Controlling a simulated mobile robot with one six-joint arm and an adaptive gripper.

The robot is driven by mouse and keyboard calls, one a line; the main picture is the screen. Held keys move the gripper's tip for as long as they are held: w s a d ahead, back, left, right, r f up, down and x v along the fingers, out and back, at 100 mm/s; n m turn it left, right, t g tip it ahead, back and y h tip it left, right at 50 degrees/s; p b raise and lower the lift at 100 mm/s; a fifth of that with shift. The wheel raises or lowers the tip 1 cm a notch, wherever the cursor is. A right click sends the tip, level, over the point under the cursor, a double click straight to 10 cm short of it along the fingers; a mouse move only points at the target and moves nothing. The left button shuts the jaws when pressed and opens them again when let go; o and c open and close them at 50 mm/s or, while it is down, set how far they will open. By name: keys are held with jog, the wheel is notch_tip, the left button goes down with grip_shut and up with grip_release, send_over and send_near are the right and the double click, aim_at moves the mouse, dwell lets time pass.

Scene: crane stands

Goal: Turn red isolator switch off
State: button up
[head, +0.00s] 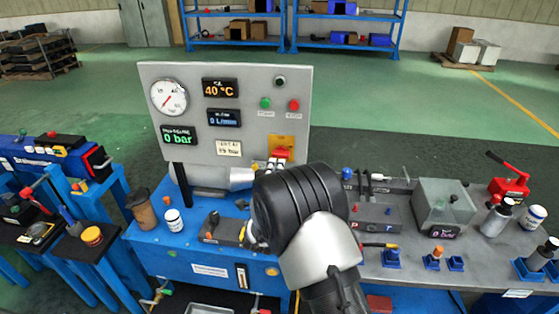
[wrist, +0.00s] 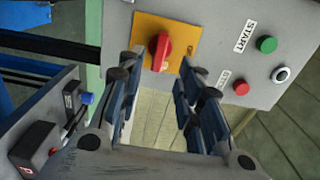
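The red isolator switch (head: 281,153) sits on a yellow plate (head: 285,141) at the lower right of the grey panel (head: 240,82). In the wrist view, the red switch (wrist: 160,51) and its yellow plate (wrist: 180,30) are upper centre, with the panel seen tilted. My gripper (wrist: 159,64) is open and empty, its fingers spread on either side of the switch in the picture. The switch appears beyond or level with the fingertips; I see no clear contact. In the head view my arm hides most of the gripper.
A green button (head: 265,103) and a red button (head: 294,105) are on the panel above the switch. A pressure gauge (head: 169,97) is at its left.

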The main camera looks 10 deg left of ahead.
aim_at(280, 157)
jog(key=w+b, duration=0.1)
jog(key=w, duration=0.6)
jog(key=shift+w+d, duration=0.15)
jog(key=shift+w, duration=0.2)
jog(key=shift+c, duration=0.2)
grip_shut()
